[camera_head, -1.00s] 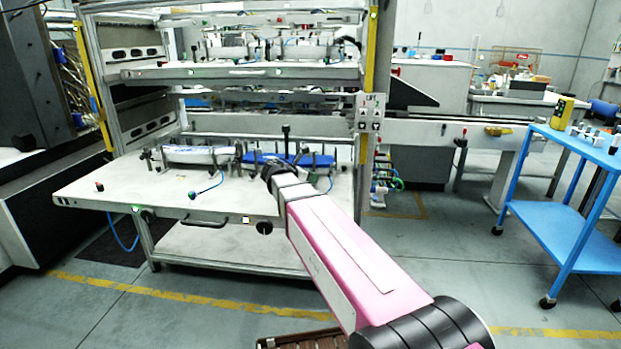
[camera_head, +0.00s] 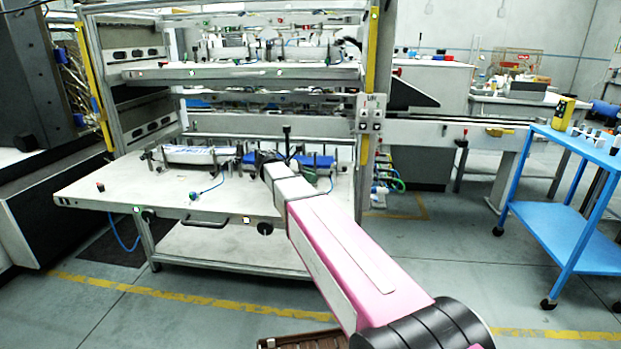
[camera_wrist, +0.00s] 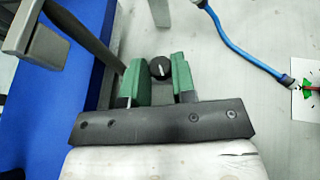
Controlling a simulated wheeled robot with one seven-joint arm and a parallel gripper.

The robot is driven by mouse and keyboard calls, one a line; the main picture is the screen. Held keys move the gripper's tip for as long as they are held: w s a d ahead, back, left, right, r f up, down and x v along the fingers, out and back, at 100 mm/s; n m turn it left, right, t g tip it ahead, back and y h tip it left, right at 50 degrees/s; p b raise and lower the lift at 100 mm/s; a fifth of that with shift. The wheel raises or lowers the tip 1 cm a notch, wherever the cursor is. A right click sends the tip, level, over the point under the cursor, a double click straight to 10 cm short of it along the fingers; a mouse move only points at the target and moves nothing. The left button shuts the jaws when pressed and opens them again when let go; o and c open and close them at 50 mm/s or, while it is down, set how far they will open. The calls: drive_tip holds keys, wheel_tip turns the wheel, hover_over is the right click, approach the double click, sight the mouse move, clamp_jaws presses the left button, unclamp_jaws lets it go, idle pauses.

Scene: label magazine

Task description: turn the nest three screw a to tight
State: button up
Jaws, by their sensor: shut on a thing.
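My gripper (camera_wrist: 160,80) has green finger pads and is shut on a small round black screw knob (camera_wrist: 161,67) with a light line across its top, in the wrist view. The knob stands on the pale tray top (camera_wrist: 235,65). In the head view my arm reaches to the pulled-out tray (camera_head: 120,190), and my gripper's wrist hides the knob. A blue nest block (camera_head: 321,160) lies behind my wrist; it also fills the left of the wrist view (camera_wrist: 80,20). I cannot read any label naming the screw.
Grey metal posts (camera_wrist: 80,32) rise close to the left of my fingers. A blue hose (camera_wrist: 230,42) runs to a fitting at the right. An upper shelf (camera_head: 240,72) hangs above.

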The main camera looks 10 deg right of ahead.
drive_tip(key=shift+w+m+g, duration=0.2)
drive_tip(key=shift+m+g, duration=0.3)
drive_tip(key=shift+g, duration=0.3)
drive_tip(key=o, duration=0.9)
drive_tip(key=v, duration=1)
drive_tip(key=shift+a+r, duration=0.2)
drive_tip(key=shift+a, duration=0.15)
